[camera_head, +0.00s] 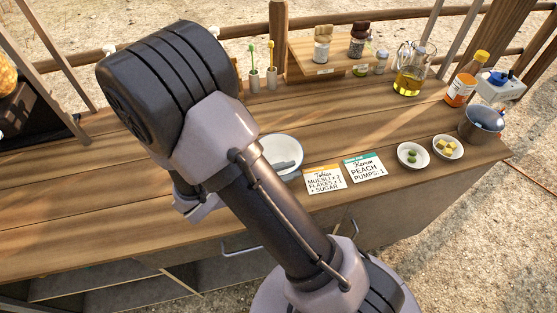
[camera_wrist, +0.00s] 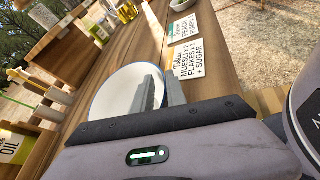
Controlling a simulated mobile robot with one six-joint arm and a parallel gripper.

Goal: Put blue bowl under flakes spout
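A white bowl with a thin blue rim (camera_head: 283,146) stands on the wooden counter beside the order cards, partly hidden by my arm; no all-blue bowl shows. The bowl also shows in the wrist view (camera_wrist: 112,92). My gripper (camera_wrist: 160,90) has grey fingers that overlap the bowl's right side in the wrist view. Whether they touch the bowl or are closed on its rim is unclear. In the head view a grey piece lies across the bowl, and most of the gripper is hidden behind my arm. I cannot make out a flakes spout in either view.
Two order cards (camera_head: 325,179) lie right of the bowl. Two small dishes (camera_head: 447,147) and a metal pot (camera_head: 481,125) stand farther right. A glass jug (camera_head: 409,82), an orange-labelled bottle (camera_head: 460,91) and a jar shelf (camera_head: 330,57) stand behind. The left counter is mostly clear.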

